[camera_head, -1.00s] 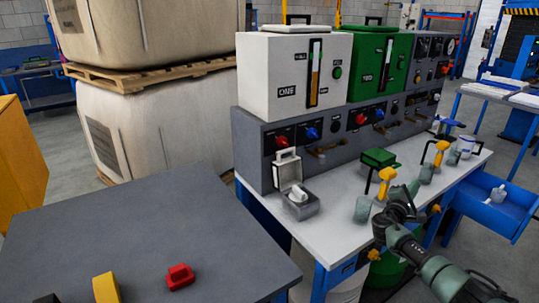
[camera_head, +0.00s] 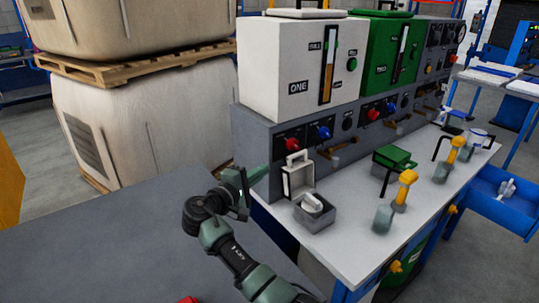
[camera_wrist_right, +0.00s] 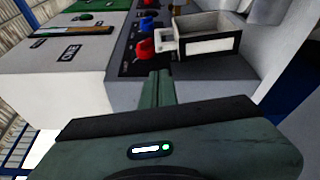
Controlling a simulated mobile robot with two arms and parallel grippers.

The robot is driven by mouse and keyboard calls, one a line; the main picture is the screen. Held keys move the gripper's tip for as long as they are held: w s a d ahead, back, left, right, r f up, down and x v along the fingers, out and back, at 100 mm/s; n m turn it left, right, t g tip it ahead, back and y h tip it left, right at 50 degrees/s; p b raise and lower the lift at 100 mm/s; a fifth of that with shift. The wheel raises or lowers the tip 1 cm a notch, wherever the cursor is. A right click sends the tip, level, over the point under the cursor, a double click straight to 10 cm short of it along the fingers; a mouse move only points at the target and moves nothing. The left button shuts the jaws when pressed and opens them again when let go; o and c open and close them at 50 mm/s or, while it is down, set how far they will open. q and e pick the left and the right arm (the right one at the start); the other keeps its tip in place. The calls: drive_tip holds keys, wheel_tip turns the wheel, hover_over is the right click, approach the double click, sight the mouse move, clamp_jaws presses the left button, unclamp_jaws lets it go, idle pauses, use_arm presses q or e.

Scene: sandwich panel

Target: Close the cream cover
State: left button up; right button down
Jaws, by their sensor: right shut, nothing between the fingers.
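The cream cover (camera_head: 299,180) stands upright, open, at the back of a small grey box (camera_head: 315,219) on the bench. It has a handle on its top edge. A pale knob (camera_head: 312,203) shows inside the open box. My right gripper (camera_head: 263,172) is shut and empty, just left of the cover, with its fingers pointing toward the panel. In the right wrist view, the shut fingers (camera_wrist_right: 161,88) point toward the panel, and the cover (camera_wrist_right: 210,46) shows to their right, apart from them. My left gripper is not in view.
A grey panel with red and blue knobs (camera_head: 321,132) rises behind the box. White (camera_head: 295,65) and green (camera_head: 385,60) tanks stand on it. A green cover (camera_head: 392,157) and yellow-handled levers (camera_head: 405,190) are farther right. A dark table (camera_head: 110,245) lies front left.

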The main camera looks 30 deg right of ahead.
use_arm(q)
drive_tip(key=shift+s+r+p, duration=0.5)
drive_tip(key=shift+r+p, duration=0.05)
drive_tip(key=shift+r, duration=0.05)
use_arm(e)
drive_tip(key=x, duration=0.9)
drive_tip(key=shift+d, duration=0.25)
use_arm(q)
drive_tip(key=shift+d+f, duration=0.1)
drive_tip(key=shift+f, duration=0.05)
